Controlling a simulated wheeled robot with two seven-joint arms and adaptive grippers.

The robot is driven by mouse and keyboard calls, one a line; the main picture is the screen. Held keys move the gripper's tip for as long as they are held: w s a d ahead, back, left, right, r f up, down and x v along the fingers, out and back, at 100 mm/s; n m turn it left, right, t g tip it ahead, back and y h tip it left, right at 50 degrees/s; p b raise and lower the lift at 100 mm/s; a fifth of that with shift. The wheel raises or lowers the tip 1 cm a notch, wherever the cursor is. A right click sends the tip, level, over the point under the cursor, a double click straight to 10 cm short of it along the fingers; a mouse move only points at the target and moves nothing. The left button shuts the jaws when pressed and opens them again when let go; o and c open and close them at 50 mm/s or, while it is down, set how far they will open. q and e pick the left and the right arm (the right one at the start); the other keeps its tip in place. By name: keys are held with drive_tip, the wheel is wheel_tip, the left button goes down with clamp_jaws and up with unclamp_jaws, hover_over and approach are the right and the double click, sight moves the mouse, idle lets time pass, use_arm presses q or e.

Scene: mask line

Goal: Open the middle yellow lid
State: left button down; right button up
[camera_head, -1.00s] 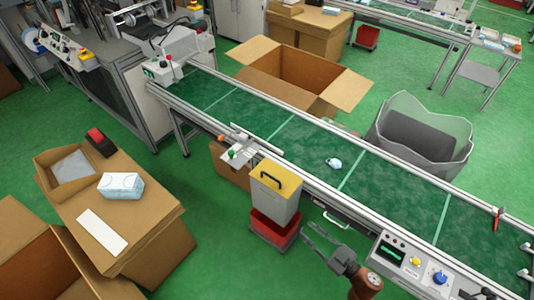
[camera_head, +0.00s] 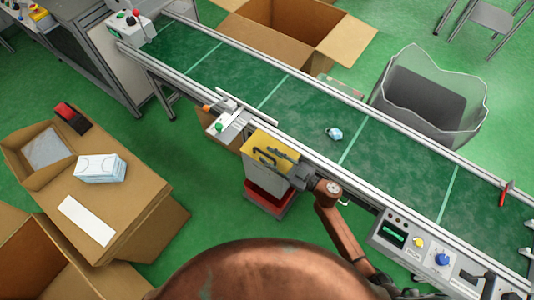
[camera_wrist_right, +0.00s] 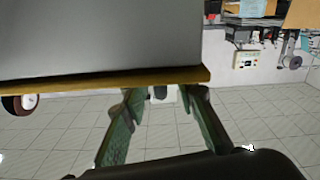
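The yellow lid (camera_head: 255,141) lies closed on a light grey bin beside the conveyor. Its dark handle (camera_head: 261,156) shows on top, partly covered by my gripper. My right gripper (camera_head: 278,154) reaches over the lid from the right in the head view, its fingers close to the handle. Whether the fingers touch the lid is unclear. My left gripper is not in view.
A red bin (camera_head: 266,198) stands below the grey one. The green conveyor (camera_head: 300,110) runs right behind it, carrying a small bluish-white item (camera_head: 334,133). A control box (camera_head: 412,240) sits on its near side. A cardboard box with a blue-white pack (camera_head: 100,168) stands left.

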drive_tip(key=shift+w+a, duration=0.35)
drive_tip(key=shift+a, duration=0.2)
drive_tip(key=shift+c, duration=0.7)
clamp_jaws()
